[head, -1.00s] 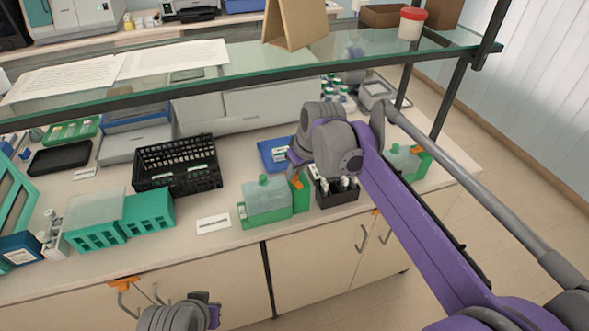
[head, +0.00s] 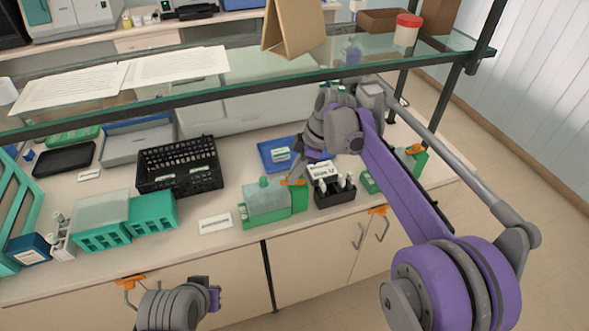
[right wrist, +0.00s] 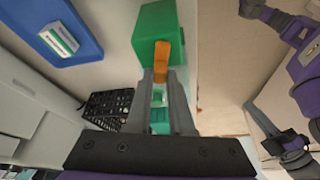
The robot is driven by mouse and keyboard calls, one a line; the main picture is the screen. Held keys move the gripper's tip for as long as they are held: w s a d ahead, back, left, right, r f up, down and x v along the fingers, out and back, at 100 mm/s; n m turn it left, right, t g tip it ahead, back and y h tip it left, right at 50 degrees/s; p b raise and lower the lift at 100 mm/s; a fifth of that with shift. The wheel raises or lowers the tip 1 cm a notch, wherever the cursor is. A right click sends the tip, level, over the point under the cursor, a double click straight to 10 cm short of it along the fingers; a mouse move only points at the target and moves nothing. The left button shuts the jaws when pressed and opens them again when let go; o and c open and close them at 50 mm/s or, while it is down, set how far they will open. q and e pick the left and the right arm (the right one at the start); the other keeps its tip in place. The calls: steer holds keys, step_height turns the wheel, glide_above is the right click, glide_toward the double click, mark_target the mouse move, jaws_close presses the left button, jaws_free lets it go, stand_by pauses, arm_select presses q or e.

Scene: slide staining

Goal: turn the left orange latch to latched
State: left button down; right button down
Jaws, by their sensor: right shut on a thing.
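The left orange latch (head: 298,183) sits on top of the green block at the right end of a green holder (head: 300,197) with a pale teal body. My right gripper (head: 291,179) reaches it from behind and above. In the right wrist view the right gripper (right wrist: 161,80) has its fingertips on both sides of the orange latch (right wrist: 162,60), shut on it, against the green block (right wrist: 156,22). My left gripper (head: 214,296) is low in the head view, away from the bench top; its jaws are not clear.
A black rack of bottles (head: 335,198) stands just right of the holder, a blue tray (head: 270,165) behind. A black basket (head: 180,168) and teal racks (head: 152,212) stand left. A second green holder with an orange latch (head: 414,149) stands right. A glass shelf (head: 250,80) hangs above.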

arm_select(q)
steer(key=shift+w+r+p, duration=0.35)
steer(key=shift+r+p, duration=0.15)
steer(key=shift+r, duration=0.4)
arm_select(e)
steer(key=shift+w+n+g, duration=0.1)
steer(key=shift+n+g, duration=0.5)
steer(key=shift+n, duration=1.1)
arm_select(q)
steer(key=shift+r, duration=0.1)
arm_select(e)
steer(key=c, duration=0.8)
jaws_free()
